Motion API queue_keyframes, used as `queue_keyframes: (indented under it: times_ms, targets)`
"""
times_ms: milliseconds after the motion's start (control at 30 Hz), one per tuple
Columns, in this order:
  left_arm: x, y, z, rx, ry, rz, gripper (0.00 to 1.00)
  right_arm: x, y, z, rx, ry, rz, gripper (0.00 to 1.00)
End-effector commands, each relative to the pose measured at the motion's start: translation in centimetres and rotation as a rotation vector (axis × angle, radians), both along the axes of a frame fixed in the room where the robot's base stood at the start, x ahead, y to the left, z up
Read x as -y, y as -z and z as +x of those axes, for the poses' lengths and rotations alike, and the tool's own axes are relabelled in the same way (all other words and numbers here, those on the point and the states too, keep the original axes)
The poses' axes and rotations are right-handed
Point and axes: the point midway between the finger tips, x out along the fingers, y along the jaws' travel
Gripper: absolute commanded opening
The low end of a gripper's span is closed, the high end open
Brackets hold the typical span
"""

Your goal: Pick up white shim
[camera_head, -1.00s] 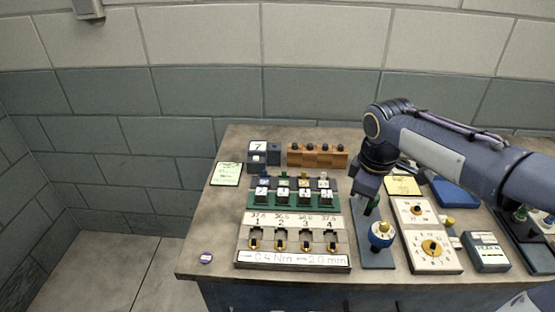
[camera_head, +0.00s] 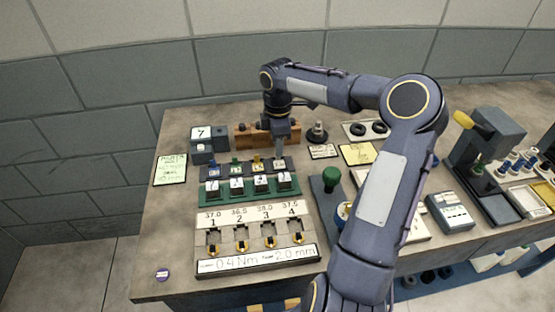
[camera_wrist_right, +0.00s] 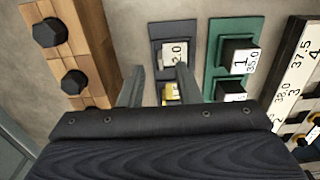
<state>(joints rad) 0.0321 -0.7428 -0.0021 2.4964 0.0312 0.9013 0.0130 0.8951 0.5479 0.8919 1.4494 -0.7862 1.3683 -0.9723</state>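The white shim (camera_head: 279,162) stands at the right end of a dark rack (camera_head: 205,171), beside yellow, green and blue shims. In the right wrist view the white shim (camera_wrist_right: 174,53), with a label that seems to read 2.0, lies just past my fingertips. My right gripper (camera_head: 281,150) points down over that end of the rack. In the wrist view its two fingers (camera_wrist_right: 160,68) are apart, with nothing clearly held. The yellow shim (camera_wrist_right: 171,92) shows between the fingers. I cannot tell whether a finger touches the rack. My left gripper is not in view.
A wooden block with dark knobs (camera_head: 245,136) stands just behind the rack. A green tray of numbered blocks (camera_head: 210,196) and a slotted gauge panel (camera_head: 205,268) lie in front. A green-knobbed stand (camera_head: 331,176) is to the right. My right arm hides part of the bench.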

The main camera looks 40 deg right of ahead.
Motion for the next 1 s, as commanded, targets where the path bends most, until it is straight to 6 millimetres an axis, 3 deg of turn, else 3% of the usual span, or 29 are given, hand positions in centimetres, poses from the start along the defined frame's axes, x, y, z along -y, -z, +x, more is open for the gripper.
queue_keyframes:
  times_ms: [200, 433, 667, 1000]
  targets:
    - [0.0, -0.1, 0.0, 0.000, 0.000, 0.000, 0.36, -0.1, 2.2, 0.0, 0.000, 0.001, 0.001, 0.30]
    - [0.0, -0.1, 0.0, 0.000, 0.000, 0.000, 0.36, 0.0, 2.3, 0.0, 0.000, 0.001, 0.000, 0.30]
    - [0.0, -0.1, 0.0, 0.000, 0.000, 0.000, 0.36, 0.0, 2.3, 0.0, 0.000, 0.001, 0.000, 0.00]
    - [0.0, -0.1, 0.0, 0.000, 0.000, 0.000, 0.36, 0.0, 2.3, 0.0, 0.001, 0.001, 0.000, 0.00]
